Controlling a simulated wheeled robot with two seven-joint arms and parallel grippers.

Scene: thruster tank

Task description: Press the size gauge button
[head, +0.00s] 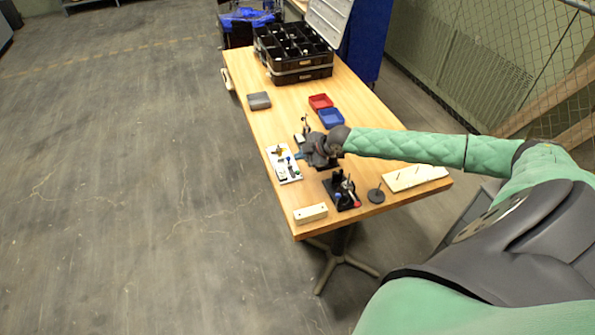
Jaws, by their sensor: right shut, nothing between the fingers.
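My right gripper (300,155) is over the wooden table, at the end of my green-sleeved right arm. It is shut and empty, with its fingertips pointing left. Just left of them is a white board (291,175) with small dark, blue and brass-coloured parts on it. I cannot tell whether the fingertips touch anything. A small upright black device (305,125) stands just behind the gripper. A black stand with a red-handled clamp (344,192) is in front of it. I cannot tell which item is the size gauge, and no button is clear. My left gripper is not in view.
The wooden table (258,82) bears a black compartment case (300,74), a grey box (259,101), a red tray (320,101) and a blue tray (331,118). Near the front are a pale block (310,213), a dark disc (376,196) and a cream board (415,178).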

